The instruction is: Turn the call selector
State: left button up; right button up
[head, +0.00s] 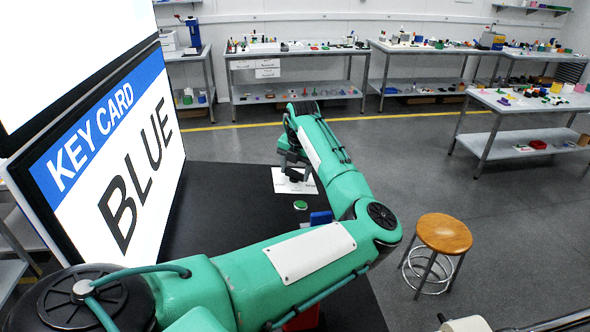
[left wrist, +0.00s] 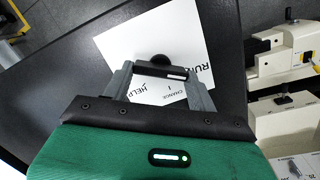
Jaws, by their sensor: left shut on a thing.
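The call selector is a white plate (left wrist: 125,45) with a dark bar-shaped handle (left wrist: 162,70) in the left wrist view. The words RUN, CHANGE and HELP show on the plate. A white line marks the right part of the handle, on the side towards RUN. My left gripper (left wrist: 160,76) has its grey fingers at the two ends of the handle and is shut on it. In the head view the plate (head: 284,186) lies on the dark table, with my left gripper (head: 294,170) over it. The right gripper does not show.
A screen (head: 120,150) at the left reads KEY CARD BLUE. A green button (head: 300,205) and a blue object (head: 321,217) are nearer on the dark table (head: 225,195). A wooden stool (head: 444,234) stands on the floor at right. Laden benches line the back.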

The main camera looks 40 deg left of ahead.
pick_arm(q)
jog(key=shift+r, duration=0.1)
jog(key=shift+n, duration=0.3)
jog(key=o, duration=1)
jog(key=shift+r, duration=0.35)
notch_tip(320, 180, up, 13)
jog(key=d+b, duration=0.2)
jog(key=b, duration=0.2)
jog(key=shift+d, duration=0.15)
